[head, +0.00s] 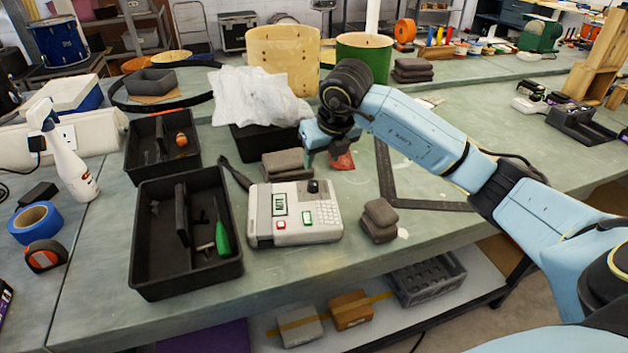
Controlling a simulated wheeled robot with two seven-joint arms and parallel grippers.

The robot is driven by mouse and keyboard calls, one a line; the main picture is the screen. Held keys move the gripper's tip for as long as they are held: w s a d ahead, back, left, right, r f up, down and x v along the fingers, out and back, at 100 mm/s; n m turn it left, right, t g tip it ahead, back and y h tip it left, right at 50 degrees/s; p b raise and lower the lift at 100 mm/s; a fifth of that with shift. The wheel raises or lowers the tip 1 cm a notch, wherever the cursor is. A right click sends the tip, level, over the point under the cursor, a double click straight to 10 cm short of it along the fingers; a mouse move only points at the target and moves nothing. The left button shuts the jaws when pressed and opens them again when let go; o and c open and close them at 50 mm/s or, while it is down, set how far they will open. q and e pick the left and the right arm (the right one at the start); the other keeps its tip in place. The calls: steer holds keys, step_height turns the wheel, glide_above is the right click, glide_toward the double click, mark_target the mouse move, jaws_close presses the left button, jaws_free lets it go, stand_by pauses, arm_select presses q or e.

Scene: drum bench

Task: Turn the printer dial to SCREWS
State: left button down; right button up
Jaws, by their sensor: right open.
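The label printer (262,225) is a pale grey box near the front of the bench, with a small screen, a keypad and green and red buttons. Its black dial (313,187) stands at the back right of its top. The dial's setting and labels are too small to read. My right gripper (318,160) is open, pointing down behind the printer, above and beyond the dial and apart from it. My left gripper is not in view.
Black trays (149,279) with tools stand left of the printer. Grey blocks (379,228) are stacked to its right and others (286,164) lie behind it. A red item (343,161) shows beside my right gripper.

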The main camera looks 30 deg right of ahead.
mark_target(313, 183)
steer(key=x, duration=1)
steer(key=shift+w+a+f+b, duration=0.1)
steer(key=shift+w+f+b, duration=0.05)
steer(key=shift+b, duration=0.25)
steer(key=c, duration=1)
